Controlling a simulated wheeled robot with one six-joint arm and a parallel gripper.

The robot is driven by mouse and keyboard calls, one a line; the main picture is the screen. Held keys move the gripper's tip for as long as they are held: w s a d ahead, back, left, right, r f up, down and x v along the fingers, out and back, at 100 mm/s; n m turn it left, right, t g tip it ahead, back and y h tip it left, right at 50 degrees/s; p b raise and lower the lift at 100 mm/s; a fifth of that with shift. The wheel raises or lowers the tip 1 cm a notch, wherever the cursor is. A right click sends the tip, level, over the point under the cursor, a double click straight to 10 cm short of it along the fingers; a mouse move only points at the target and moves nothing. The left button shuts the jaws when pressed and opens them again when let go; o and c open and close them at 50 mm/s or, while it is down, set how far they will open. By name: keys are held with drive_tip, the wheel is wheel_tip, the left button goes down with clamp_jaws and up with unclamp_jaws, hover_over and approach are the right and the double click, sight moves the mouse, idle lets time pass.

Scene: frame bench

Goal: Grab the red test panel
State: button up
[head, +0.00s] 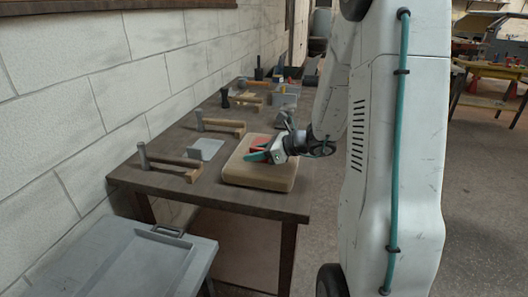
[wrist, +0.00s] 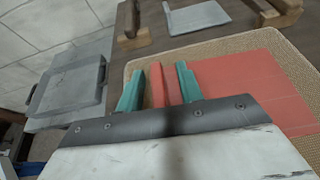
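The red test panel (head: 258,142) lies on a tan padded block (head: 258,180) on the bench. In the wrist view the flat red panel (wrist: 262,82) spreads to the right of my fingers. A narrow red piece (wrist: 157,88) stands between the fingers; whether it is part of the panel is partly hidden by my gripper. My gripper (head: 264,151) is over the block at the panel. Its two teal fingers show in the wrist view (wrist: 159,68), spread apart with gaps on both sides of the narrow red piece.
The dark bench (head: 215,199) runs along a pale block wall on the left. A grey lidded container (head: 120,262) stands in front at the left.

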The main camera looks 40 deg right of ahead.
drive_tip(key=shift+w+a+f, duration=0.1)
drive_tip(key=shift+w+a, duration=0.05)
drive_tip(key=shift+w, duration=0.05)
clamp_jaws()
